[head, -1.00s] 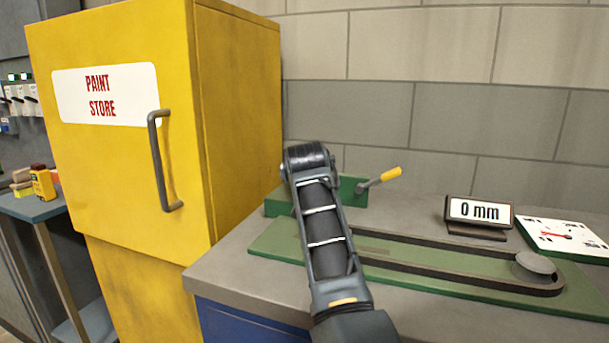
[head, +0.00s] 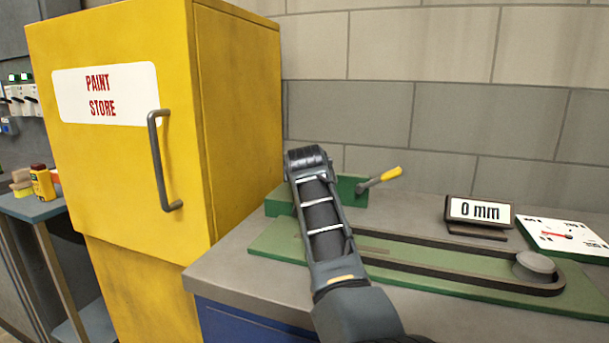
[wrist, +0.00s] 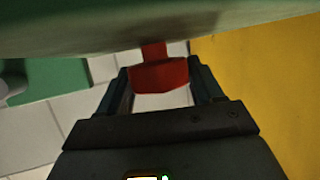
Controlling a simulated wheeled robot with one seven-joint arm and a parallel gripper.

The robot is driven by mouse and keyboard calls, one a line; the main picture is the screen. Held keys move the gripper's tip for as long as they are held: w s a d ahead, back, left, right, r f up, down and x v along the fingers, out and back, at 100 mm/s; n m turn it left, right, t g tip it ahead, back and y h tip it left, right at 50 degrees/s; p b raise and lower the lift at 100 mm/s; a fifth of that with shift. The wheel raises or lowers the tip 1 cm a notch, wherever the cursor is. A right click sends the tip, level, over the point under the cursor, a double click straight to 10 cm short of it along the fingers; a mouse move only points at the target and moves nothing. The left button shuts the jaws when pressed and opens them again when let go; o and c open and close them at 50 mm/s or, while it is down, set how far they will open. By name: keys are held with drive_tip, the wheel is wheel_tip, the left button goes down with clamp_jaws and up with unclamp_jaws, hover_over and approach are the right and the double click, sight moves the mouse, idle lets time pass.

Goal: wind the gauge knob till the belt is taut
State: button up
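A red knob (wrist: 159,76) on a short stem shows in the wrist view, just below a green surface. My gripper (wrist: 160,74) has one finger on each side of it. The fingers stand apart, about as wide as the knob, and I cannot tell whether they press on it. In the head view my own arm hides the knob and the fingers. A dark belt (head: 440,271) runs in a long loop on a green base plate (head: 275,241), around a grey pulley (head: 534,263) at the right. The display (head: 479,211) reads 0 mm.
A green block (head: 352,190) with a yellow-handled lever (head: 384,176) stands behind my arm. A white dial with a red needle (head: 565,238) lies at the right. The yellow paint store cabinet (head: 240,130) stands close on the left. A brick wall (head: 440,120) is behind.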

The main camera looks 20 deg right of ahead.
drive_tip(key=c, duration=0.4)
drive_tip(key=shift+f, duration=0.1)
drive_tip(key=shift+c, duration=0.2)
drive_tip(key=shift+m+g+h+b, duration=0.3)
drive_tip(key=shift+m+h+b, duration=0.1)
drive_tip(key=shift+b, duration=0.1)
drive_tip(key=o, duration=1)
drive_tip(key=shift+c, duration=0.2)
drive_tip(key=shift+v, duration=3.95)
